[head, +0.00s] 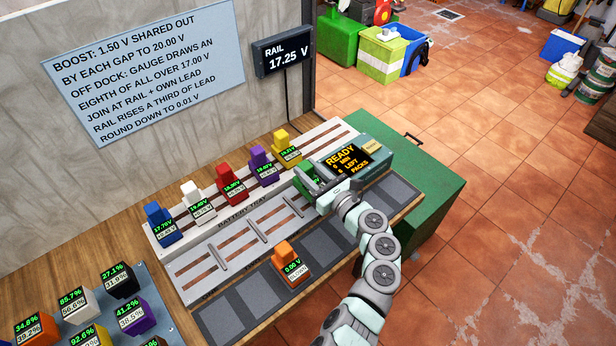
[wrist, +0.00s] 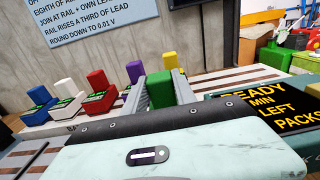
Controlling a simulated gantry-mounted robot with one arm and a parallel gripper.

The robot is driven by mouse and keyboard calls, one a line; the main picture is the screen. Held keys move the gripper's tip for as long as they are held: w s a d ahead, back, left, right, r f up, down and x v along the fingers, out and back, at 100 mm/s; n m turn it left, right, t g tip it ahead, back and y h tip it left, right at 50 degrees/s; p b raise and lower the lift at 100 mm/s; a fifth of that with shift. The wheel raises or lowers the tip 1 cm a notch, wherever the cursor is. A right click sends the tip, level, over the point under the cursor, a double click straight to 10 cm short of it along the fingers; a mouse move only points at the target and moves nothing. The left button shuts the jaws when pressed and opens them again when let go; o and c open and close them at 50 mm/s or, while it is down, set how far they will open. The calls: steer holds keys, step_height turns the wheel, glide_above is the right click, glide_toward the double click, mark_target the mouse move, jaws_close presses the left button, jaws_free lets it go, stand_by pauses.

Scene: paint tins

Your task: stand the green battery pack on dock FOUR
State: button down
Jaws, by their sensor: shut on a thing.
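The green battery pack (head: 307,178) is at the right end of the battery tray, in front of the yellow pack. My gripper (head: 318,187) is shut on it, and my gripper partly hides it. In the wrist view the green pack (wrist: 161,91) sits between the two grey fingers, upright. I cannot tell whether it touches the tray (head: 236,246). Blue (head: 158,224), white (head: 197,203), red (head: 230,182), purple (head: 262,166) and yellow (head: 286,149) packs stand in the tray's back row. No dock label FOUR is readable.
An orange pack (head: 288,262) stands on a dark pad in the front row; other pads are bare. A READY display box (head: 352,160) is right of my gripper. A rail gauge (head: 283,53) reads 17.25 V.

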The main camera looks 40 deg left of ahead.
steer(key=shift+f, duration=1.2)
steer(key=shift+f, duration=0.1)
steer(key=shift+f, duration=0.1)
steer(key=c, duration=1)
jaws_free()
steer(key=shift+r, duration=0.2)
steer(key=d, duration=0.4)
steer(key=s+d, duration=0.1)
steer(key=d, duration=0.3)
steer(key=s+d, duration=0.1)
steer(key=d, duration=0.3)
steer(key=shift+a, duration=0.1)
